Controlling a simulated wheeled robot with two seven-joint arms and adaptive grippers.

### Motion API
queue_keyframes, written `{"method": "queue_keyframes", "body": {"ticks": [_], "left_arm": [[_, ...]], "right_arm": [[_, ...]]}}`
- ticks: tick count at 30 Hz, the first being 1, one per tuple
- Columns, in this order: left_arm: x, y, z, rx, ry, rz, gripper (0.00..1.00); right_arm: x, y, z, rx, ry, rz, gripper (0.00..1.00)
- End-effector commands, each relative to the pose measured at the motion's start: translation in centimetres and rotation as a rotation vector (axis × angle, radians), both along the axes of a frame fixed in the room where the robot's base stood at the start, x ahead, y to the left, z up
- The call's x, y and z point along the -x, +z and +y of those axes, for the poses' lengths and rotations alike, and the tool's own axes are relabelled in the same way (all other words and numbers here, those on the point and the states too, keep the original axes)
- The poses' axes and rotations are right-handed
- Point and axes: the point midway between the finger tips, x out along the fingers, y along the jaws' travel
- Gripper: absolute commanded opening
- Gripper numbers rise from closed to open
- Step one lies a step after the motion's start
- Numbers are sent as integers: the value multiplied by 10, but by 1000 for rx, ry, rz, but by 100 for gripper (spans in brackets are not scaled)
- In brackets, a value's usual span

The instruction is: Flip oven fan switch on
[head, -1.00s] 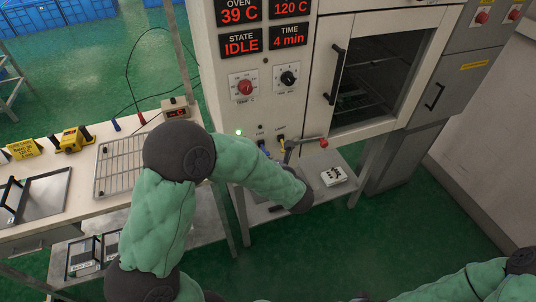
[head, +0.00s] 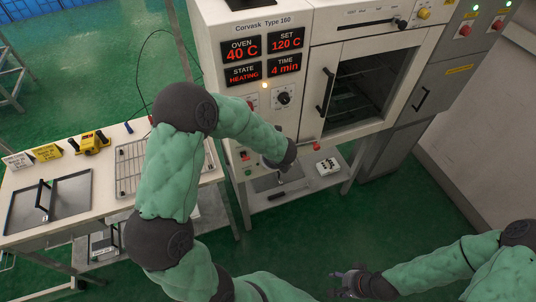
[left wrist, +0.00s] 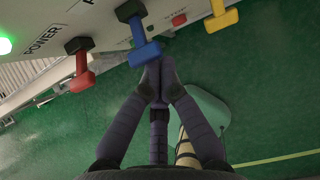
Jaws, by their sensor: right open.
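The oven (head: 300,20) has its switch panel low on its front, largely behind my left arm in the head view. In the left wrist view a red switch (left wrist: 82,72), a blue switch (left wrist: 138,35) and a yellow switch (left wrist: 218,14) stick out in a row. "POWER" is printed near the red one; no fan label is readable. My left gripper (left wrist: 155,78) has its fingertips together, empty, just below the blue switch's handle; whether they touch cannot be told. My right gripper (head: 350,280) is open at the lower middle, far from the oven.
The display (head: 243,74) reads HEATING, 40 C, and an amber lamp (head: 264,86) is lit. A green lamp (left wrist: 4,45) glows by the switches. A table (head: 100,200) with a wire rack (head: 130,168) stands left. A white item (head: 327,167) lies on the lower shelf.

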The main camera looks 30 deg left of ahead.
Motion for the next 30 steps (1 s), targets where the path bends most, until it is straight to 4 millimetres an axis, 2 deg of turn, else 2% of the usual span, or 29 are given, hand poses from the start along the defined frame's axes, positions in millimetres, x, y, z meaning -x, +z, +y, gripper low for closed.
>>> {"method": "queue_keyframes", "body": {"ticks": [6, 19, 30], "left_arm": [[1, -3, 0, -5, -3, -2, 0], [0, 13, -1, -5, -2, -3, 0], [0, 13, 0, -6, -2, -4, 0]], "right_arm": [[1, -5, 0, 0, 1, 2, 53], [0, 8, 0, 0, 0, 1, 53], [0, 8, 0, 0, 0, 1, 53]]}}
